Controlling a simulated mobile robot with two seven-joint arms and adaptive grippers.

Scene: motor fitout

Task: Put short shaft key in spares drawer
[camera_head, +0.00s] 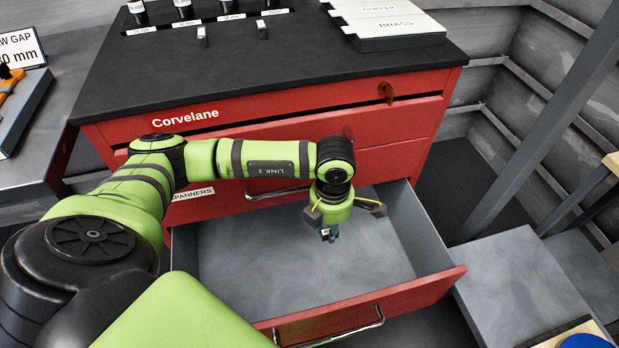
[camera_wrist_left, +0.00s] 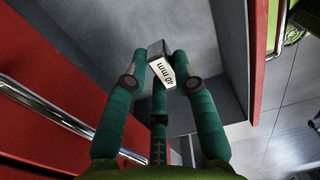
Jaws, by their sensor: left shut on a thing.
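My left gripper (camera_head: 328,235) hangs over the open drawer (camera_head: 225,262), pointing down. In the left wrist view its green fingers (camera_wrist_left: 165,75) are shut on a small grey block with a white "40 mm" label, the short shaft key (camera_wrist_left: 161,71). The drawer is the low one of the red cabinet and is pulled well out; its grey floor looks bare in the head view. The key is above the drawer floor, but its exact height is hard to tell. The drawer's own label is not seen. My right gripper is not in view.
The red cabinet (camera_head: 285,120) has a black top with two small grey blocks (camera_head: 202,38) and several dark cylinders at the back. Closed drawers lie above the open one, one labelled "SPANNERS". The drawer's red front (camera_head: 430,290) and handle face me. A grey box surface (camera_head: 520,285) stands at right.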

